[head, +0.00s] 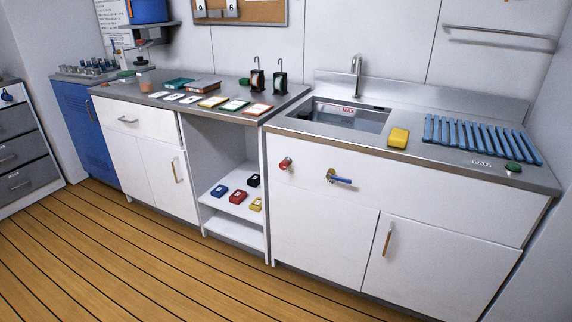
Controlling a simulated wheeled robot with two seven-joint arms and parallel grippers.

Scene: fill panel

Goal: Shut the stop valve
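On the white front panel (400,205) below the sink there are two fittings. One is a lever valve with a blue handle (341,180) on a metal body; the handle lies roughly level and points to the right. To its left is a small red knob (286,162). Which of the two is the stop valve is not labelled legibly. Neither of my grippers is in view, and nothing touches the fittings.
Above the panel are a sink basin (340,115) with a tap (356,70), a yellow sponge (398,137), a blue rack (480,138) and a green button (513,167). An open shelf (236,207) holds small boxes. The wooden floor (130,255) in front is clear.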

